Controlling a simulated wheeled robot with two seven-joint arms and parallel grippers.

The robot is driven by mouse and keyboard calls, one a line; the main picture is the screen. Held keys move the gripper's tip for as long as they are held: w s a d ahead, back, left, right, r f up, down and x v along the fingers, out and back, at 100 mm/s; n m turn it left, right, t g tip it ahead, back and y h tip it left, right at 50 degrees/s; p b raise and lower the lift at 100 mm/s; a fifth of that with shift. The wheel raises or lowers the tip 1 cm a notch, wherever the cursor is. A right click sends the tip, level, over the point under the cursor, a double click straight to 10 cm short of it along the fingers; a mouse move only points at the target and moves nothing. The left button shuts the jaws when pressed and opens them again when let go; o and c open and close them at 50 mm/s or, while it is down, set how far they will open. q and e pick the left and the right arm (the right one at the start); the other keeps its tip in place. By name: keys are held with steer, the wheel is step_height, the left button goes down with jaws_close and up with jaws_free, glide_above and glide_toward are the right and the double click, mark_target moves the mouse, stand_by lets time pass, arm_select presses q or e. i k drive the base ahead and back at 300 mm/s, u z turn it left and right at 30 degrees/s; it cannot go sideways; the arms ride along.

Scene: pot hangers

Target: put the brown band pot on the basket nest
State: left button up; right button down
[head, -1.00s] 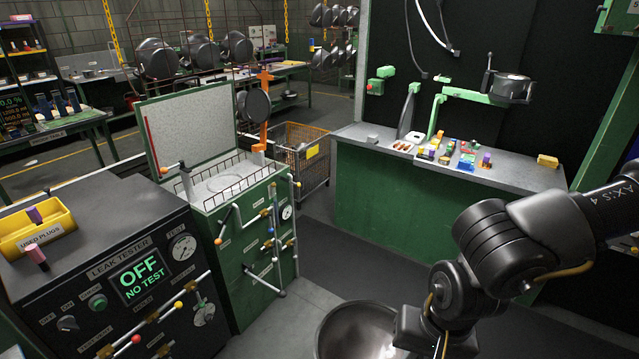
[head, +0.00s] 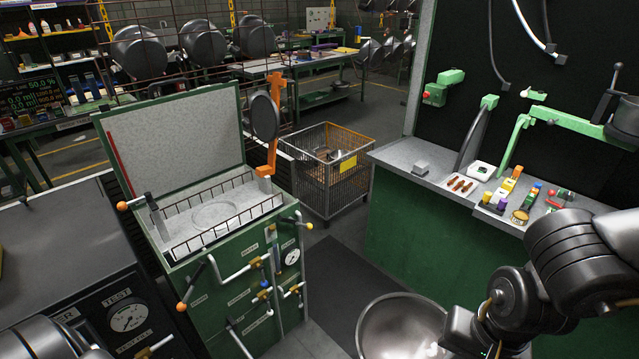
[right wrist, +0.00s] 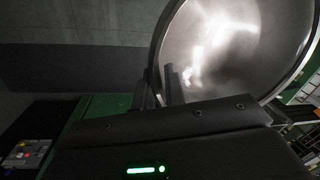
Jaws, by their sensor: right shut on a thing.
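A round metal pot (head: 395,325) shows at the bottom of the head view, its shiny inside facing up; no brown band can be made out. My right gripper (head: 455,335) is shut on the pot's rim. In the right wrist view the pot (right wrist: 230,45) fills the upper right, with the gripper's fingers (right wrist: 168,88) at its edge. A low wire-railed basket tray (head: 215,215) with a round ring mark tops the green cabinet, left of the pot and apart from it. My left arm shows at the bottom left, but its gripper is out of frame.
The cabinet's lid (head: 170,140) stands open behind the tray. An orange post (head: 273,130) holds a dark disc beside it. A wire cart (head: 330,180) stands on the floor behind. A green bench (head: 440,215) with small parts is at right. Dark floor lies between cabinet and bench.

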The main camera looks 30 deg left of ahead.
mark_target(217, 218)
steer(key=i, duration=2.5)
steer(key=u, duration=4.25)
steer(key=i, duration=0.5)
steer(key=z, duration=0.05)
